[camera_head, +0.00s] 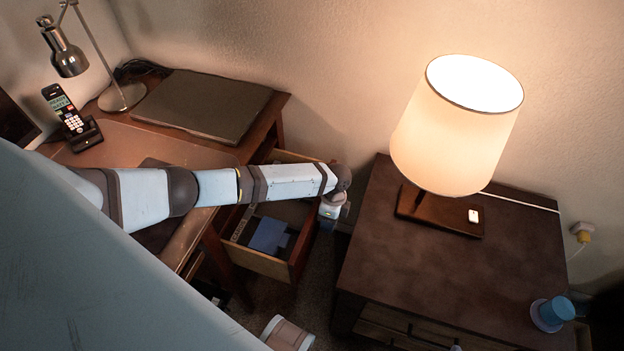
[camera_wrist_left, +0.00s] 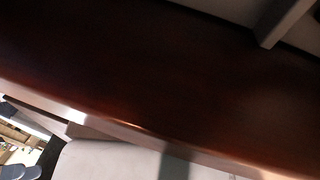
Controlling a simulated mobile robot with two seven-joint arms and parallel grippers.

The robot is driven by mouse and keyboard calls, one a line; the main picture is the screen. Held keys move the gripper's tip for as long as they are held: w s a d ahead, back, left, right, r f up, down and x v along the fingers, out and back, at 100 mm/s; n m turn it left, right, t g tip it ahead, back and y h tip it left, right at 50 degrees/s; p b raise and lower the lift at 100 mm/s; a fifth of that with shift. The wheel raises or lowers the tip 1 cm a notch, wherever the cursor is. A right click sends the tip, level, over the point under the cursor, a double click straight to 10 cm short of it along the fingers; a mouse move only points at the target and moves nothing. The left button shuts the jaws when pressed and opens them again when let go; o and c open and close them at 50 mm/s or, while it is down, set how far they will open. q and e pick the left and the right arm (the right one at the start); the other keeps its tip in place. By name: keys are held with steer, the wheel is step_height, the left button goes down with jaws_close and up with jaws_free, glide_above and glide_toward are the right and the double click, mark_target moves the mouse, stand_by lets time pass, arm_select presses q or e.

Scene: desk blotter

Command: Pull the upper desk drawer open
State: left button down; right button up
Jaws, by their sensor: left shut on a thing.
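The upper desk drawer (camera_head: 256,262) stands pulled out from the desk (camera_head: 205,232) in the head view. Its inside shows, with a blue item in it. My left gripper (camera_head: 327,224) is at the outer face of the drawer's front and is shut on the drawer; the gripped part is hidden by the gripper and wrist. In the left wrist view a dark red-brown wooden face (camera_wrist_left: 140,75) fills most of the picture, close to the camera. Part of a grey finger shows at its upper right. My right gripper is not in view.
A dark side table (camera_head: 375,250) with a lit lamp (camera_head: 455,125) and a blue cup (camera_head: 556,311) stands right of the drawer, with a narrow gap between. A phone (camera_head: 70,118), desk lamp (camera_head: 66,58) and dark flat board (camera_head: 205,103) are on the desk.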

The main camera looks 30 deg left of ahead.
arm_select(q)
steer(key=shift+w+d, duration=0.2)
steer(key=shift+d, duration=0.6)
steer(key=c, duration=0.7)
jaws_free()
steer(key=shift+c, duration=0.2)
steer(key=d+p+v, duration=0.1)
steer(key=p+v, duration=0.1)
steer(key=v, duration=1.1)
steer(key=shift+a+r, duration=0.45)
steer(key=shift+a, duration=0.05)
